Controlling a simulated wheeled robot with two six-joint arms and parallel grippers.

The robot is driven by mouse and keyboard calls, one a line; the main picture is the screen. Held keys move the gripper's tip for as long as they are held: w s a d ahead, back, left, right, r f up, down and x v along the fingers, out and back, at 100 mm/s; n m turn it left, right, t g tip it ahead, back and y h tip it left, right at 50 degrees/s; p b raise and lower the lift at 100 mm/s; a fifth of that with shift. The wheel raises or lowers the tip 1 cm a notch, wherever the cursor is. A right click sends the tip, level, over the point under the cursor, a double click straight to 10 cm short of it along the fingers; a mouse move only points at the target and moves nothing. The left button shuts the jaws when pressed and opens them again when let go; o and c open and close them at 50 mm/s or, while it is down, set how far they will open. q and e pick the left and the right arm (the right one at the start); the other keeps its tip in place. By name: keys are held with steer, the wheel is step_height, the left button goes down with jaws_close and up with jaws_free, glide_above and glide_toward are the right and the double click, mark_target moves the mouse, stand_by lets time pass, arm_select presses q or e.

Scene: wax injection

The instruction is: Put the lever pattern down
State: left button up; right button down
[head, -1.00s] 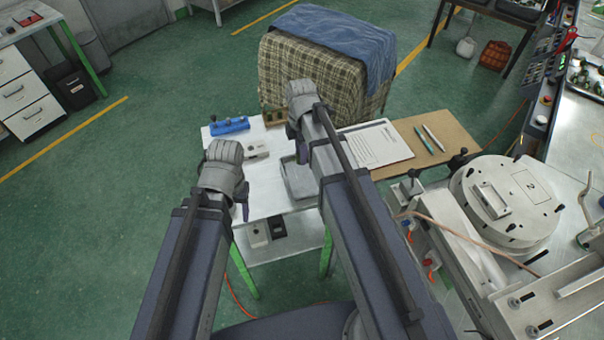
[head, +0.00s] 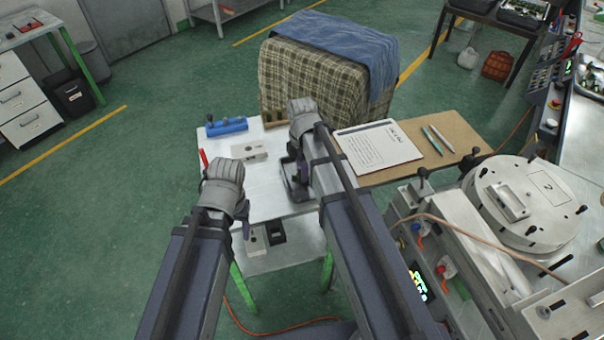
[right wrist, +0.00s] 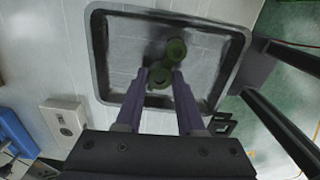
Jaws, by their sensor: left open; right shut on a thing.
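The lever pattern (right wrist: 174,50) is a small green piece with rounded ends. My right gripper (right wrist: 160,78) is shut on it, with the purple fingers on its near end. The pattern is over the grey tray (right wrist: 94,62), inside its dark rim as seen in the right wrist view. I cannot tell whether it touches the tray floor. In the head view the tray (head: 286,183) is at the table's front right, largely hidden by my right arm and gripper (head: 300,188). My left gripper (head: 244,226) is open at the table's front left edge, its fingers mostly hidden.
A pale block with holes (head: 250,153) and a blue fixture (head: 228,126) stand left of the tray. A printed sheet (head: 376,147) and two pens (head: 437,140) lie to the right. A machine with a round plate (head: 540,205) stands at the right. White table shows between block and tray.

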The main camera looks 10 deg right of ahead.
steer(key=shift+f, duration=0.1)
steer(key=c, duration=0.5)
jaws_free()
step_height(320, 180, up, 12)
steer(key=r+p, duration=0.1)
steer(key=p, duration=1.1)
steer(key=s+a+m, duration=0.3)
steer(key=s+m, duration=0.2)
steer(key=s+a+m, duration=0.3)
steer(key=s+m, duration=0.2)
steer(key=s+a+m+h, duration=0.1)
steer(key=s+a+m, duration=0.2)
steer(key=s+m, duration=0.2)
steer(key=shift+s+a+f, duration=0.25)
steer(key=shift+s+a, duration=0.1)
